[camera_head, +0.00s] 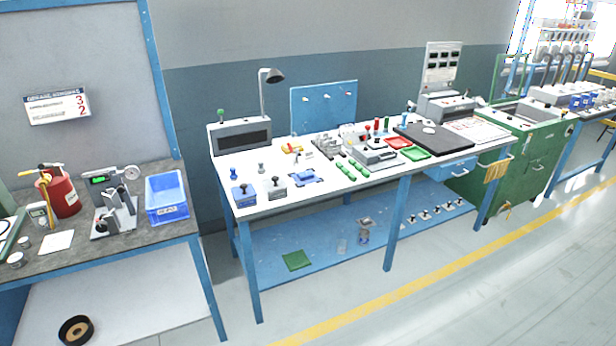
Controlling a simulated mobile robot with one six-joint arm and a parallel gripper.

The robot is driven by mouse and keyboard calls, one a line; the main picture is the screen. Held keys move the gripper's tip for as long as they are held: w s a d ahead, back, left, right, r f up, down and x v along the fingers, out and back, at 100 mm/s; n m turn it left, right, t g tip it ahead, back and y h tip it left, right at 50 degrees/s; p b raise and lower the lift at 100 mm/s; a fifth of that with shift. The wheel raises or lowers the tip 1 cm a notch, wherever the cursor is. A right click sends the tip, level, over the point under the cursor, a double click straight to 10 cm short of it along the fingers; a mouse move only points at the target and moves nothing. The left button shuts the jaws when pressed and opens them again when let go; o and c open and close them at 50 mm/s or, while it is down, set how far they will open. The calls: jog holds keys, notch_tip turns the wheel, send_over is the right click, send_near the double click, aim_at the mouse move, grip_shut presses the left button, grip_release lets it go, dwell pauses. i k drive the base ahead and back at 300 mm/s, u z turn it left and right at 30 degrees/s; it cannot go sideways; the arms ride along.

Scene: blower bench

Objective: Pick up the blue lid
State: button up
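No thing is plainly recognisable as the blue lid at this distance. A flat blue piece (306,176) lies on the white top of the middle bench (262,207), towards its left end; it may be the lid, but I cannot tell. A small blue block (243,196) with a knob on top stands near the bench's front left corner. A grey block (276,190) with a dark knob stands between the two. My gripper is not in view.
A blue bin (166,196) and a red can (60,193) stand on the left bench. A lamp (270,78) rises behind the middle bench. Red and green trays (416,153) and a dark mat (434,138) lie farther right. The floor (450,300) in front is clear.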

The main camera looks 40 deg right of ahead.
aim_at(307, 176)
jog(key=i, duration=0.85)
jog(key=u, duration=0.05)
